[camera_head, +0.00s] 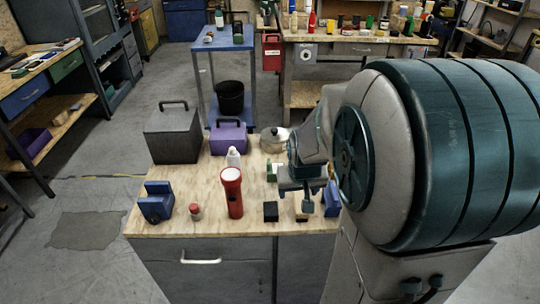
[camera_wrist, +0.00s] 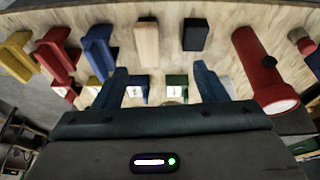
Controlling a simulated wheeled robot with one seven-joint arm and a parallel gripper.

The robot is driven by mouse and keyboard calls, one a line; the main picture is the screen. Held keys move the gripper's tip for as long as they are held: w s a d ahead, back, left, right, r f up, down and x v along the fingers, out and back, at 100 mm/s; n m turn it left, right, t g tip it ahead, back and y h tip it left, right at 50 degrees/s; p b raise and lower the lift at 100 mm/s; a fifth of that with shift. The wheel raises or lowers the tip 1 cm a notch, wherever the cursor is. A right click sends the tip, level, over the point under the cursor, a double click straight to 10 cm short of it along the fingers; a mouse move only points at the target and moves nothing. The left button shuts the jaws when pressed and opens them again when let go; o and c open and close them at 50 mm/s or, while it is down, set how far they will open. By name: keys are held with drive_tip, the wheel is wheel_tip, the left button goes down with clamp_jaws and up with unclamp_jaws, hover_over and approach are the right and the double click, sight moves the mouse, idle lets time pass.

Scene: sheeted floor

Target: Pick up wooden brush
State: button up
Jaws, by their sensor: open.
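The likely wooden brush is a pale wooden block (camera_wrist: 147,45) lying on the wooden bench top, just beyond my fingertips in the wrist view. In the head view only a small part of the pale block (camera_head: 300,212) shows beneath my gripper. My gripper (camera_head: 301,194) is over the bench's front right part, pointing down. In the wrist view, my gripper (camera_wrist: 162,76) has its two dark teal fingers wide apart with nothing held between them. The block lies in line with the gap, left of its centre. Its bristles cannot be made out.
A black block (camera_wrist: 195,35) lies right of the pale block. A red flashlight (camera_head: 232,192) stands further left in the head view. Blue, red and yellow clamp-like pieces (camera_wrist: 58,55) crowd the wrist view's left. A metal pot (camera_head: 274,139) and grey toolbox (camera_head: 173,133) stand behind.

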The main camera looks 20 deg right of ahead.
drive_tip(key=w+d+f, duration=0.1)
drive_tip(key=w+d, duration=0.1)
drive_tip(key=d, duration=0.1)
drive_tip(key=b, duration=0.4)
approach(300, 200)
drive_tip(key=shift+m, duration=0.4)
drive_tip(key=x, duration=0.4)
drive_tip(key=shift+s+f, duration=0.1)
drive_tip(key=shift+f, duration=0.3)
drive_tip(key=shift+b+x, duration=1.1)
drive_tip(key=shift+x, duration=1.6)
drive_tip(key=shift+d+f, duration=0.2)
drive_tip(key=shift+f, duration=0.05)
drive_tip(key=c, duration=1.1)
